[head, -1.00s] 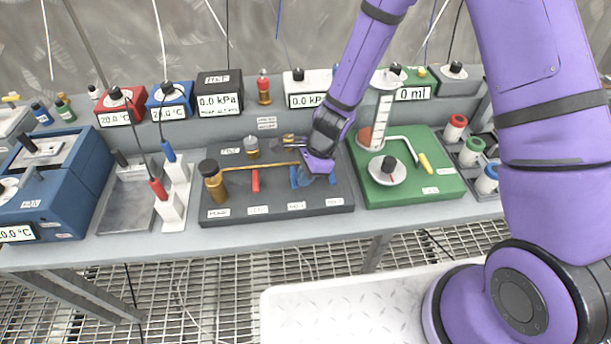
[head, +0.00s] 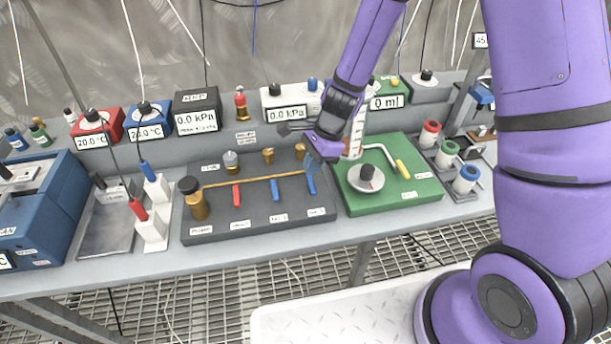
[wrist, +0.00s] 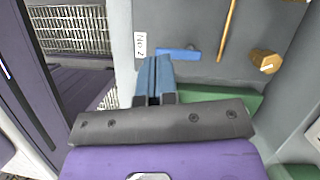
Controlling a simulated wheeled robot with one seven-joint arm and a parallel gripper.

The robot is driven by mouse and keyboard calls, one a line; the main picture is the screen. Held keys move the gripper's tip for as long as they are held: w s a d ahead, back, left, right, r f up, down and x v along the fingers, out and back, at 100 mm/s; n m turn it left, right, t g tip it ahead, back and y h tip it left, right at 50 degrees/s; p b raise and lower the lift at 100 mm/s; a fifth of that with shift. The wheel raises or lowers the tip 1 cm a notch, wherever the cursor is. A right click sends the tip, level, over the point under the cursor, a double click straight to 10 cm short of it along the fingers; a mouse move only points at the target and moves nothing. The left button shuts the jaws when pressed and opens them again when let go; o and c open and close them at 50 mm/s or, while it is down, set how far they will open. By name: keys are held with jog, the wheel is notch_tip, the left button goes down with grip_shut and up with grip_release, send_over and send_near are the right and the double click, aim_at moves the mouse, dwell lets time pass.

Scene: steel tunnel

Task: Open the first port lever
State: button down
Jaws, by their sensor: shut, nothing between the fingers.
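A dark grey board (head: 255,223) on the bench carries a brass pipe (head: 255,181). A red lever (head: 236,195) and two blue levers stand in a row along it: the middle lever (head: 275,189) and the right lever (head: 311,184). All three point toward the front edge, across the pipe. In the wrist view, the right blue lever (wrist: 178,53) lies beside a "No.2" label (wrist: 140,45). My gripper (head: 312,166) is above the right end of the board, near the right lever. Its blue fingers (wrist: 153,80) are together and empty. Contact with the lever cannot be told.
A brass cylinder with a dark cap (head: 195,200) stands at the board's left end. Brass fittings (head: 268,155) stand behind the pipe. A green board with a dial (head: 366,177) and yellow-handled crank (head: 402,167) is close on the right. Pressure displays (head: 197,121) line the back shelf.

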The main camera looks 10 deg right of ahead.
jog(key=shift+v, duration=1.05)
jog(key=shift+s, duration=0.1)
jog(key=s+d+r+n+t, duration=0.15)
jog(key=d+r+n, duration=0.25)
jog(key=r, duration=0.6)
jog(key=s+d+r+n+t, duration=0.1)
jog(key=s+d+r+n, duration=0.25)
jog(key=r, duration=0.65)
jog(key=s+d+r+n+t+h, duration=0.2)
jog(key=s+d+r+n, duration=0.2)
jog(key=s, duration=0.4)
jog(key=s+d+r+n+t+h, duration=0.1)
jog(key=s+d+r+n, duration=0.3)
jog(key=s+r, duration=0.4)
jog(key=shift+d+t+h, duration=0.35)
jog(key=shift+d+h, duration=0.25)
jog(key=shift+d, duration=0.3)
